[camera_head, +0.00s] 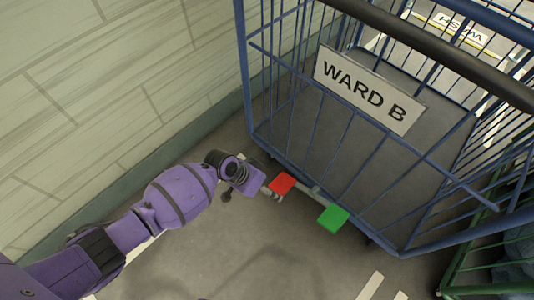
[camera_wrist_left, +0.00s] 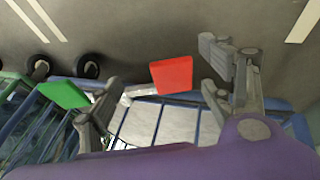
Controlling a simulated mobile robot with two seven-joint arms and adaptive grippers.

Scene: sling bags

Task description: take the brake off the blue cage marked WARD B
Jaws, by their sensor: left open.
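The blue cage (camera_head: 345,128) has a white plate reading WARD B (camera_head: 368,88) on its near side. At its bottom edge a red pedal (camera_head: 282,183) and a green pedal (camera_head: 333,218) stick out on a bar. My left gripper (camera_head: 268,192) is low beside the red pedal, on its left. In the left wrist view the red pedal (camera_wrist_left: 172,75) shows between the spread, empty fingers of the gripper (camera_wrist_left: 165,85). The green pedal (camera_wrist_left: 63,93) is outside the left finger. Whether a finger touches the red pedal cannot be told. My right gripper is out of view.
A pale block wall (camera_head: 120,90) runs along the left, close to the cage. A black handle bar (camera_head: 440,52) crosses above the plate. A green cage (camera_head: 470,262) stands at the lower right. Dark wheels (camera_wrist_left: 88,67) show in the wrist view. The floor in front is clear.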

